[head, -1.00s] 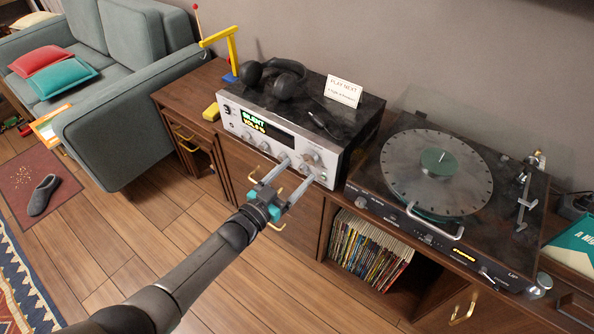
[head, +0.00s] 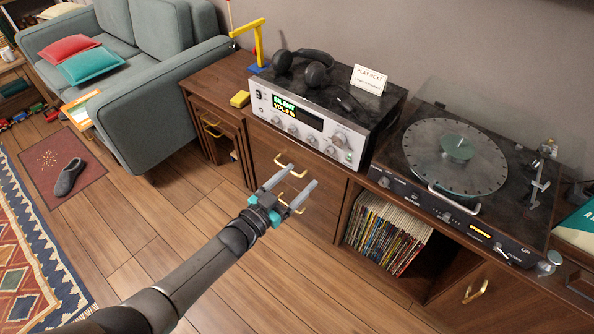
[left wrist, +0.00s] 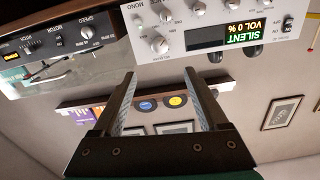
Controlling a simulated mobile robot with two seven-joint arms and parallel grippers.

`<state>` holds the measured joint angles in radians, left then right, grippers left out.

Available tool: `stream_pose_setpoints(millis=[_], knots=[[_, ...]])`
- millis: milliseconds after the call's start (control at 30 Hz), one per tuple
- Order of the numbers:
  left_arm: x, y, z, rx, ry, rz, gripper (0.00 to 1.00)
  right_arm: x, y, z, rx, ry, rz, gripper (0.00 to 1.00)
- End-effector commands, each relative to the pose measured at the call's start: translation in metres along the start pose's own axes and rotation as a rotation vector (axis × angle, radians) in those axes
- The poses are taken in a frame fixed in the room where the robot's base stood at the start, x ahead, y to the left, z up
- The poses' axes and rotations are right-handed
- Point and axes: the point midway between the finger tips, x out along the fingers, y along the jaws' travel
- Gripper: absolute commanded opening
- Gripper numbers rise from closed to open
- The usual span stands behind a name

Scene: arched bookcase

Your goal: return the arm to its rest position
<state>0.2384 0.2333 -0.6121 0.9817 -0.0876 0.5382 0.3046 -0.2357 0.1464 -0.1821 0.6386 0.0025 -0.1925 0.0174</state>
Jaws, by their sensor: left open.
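My left gripper (head: 291,187) is open and empty in the head view. It is in front of the wooden cabinet (head: 290,160), below the silver amplifier (head: 305,135), with clear space between its fingers and the amplifier's knobs. In the left wrist view its two fingers (left wrist: 160,100) are spread apart with nothing between them. The amplifier's front (left wrist: 220,25) shows at the top of that view, its display reading SILENT, VOL 0 %. My right gripper is in neither view.
A turntable (head: 430,160) under a clear lid stands right of the amplifier. Headphones (head: 318,73) and a card (head: 370,79) are on the amplifier. Records (head: 385,235) fill a shelf below. A sofa (head: 150,110) is at the left. The wooden floor (head: 200,215) is open.

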Motion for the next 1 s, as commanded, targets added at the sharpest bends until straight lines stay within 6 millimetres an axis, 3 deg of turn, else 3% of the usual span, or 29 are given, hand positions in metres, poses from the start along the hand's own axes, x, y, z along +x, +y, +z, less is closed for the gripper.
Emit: stream_pose_setpoints(millis=[267, 367, 467, 600, 700, 833, 1000], knots=[[-0.004, -0.001, 0.008, -0.004, -0.021, -0.011, 0.76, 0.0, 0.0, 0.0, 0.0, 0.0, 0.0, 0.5], [-0.02, -0.005, 0.037, -0.019, -0.106, -0.054, 0.76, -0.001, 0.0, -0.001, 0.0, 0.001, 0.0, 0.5], [-0.053, -0.011, 0.088, -0.044, -0.26, -0.126, 0.76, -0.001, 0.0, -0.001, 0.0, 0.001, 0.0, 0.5], [-0.125, -0.007, 0.168, -0.091, -0.529, -0.224, 0.76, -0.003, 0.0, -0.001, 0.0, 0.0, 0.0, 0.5], [-0.185, 0.004, 0.216, -0.128, -0.717, -0.275, 0.76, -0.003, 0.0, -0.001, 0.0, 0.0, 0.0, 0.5], [-0.269, 0.028, 0.265, -0.18, -0.956, -0.319, 0.76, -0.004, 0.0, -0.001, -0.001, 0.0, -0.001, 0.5], [-0.368, 0.066, 0.302, -0.248, -1.219, -0.346, 0.76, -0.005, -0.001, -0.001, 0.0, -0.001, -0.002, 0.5]])
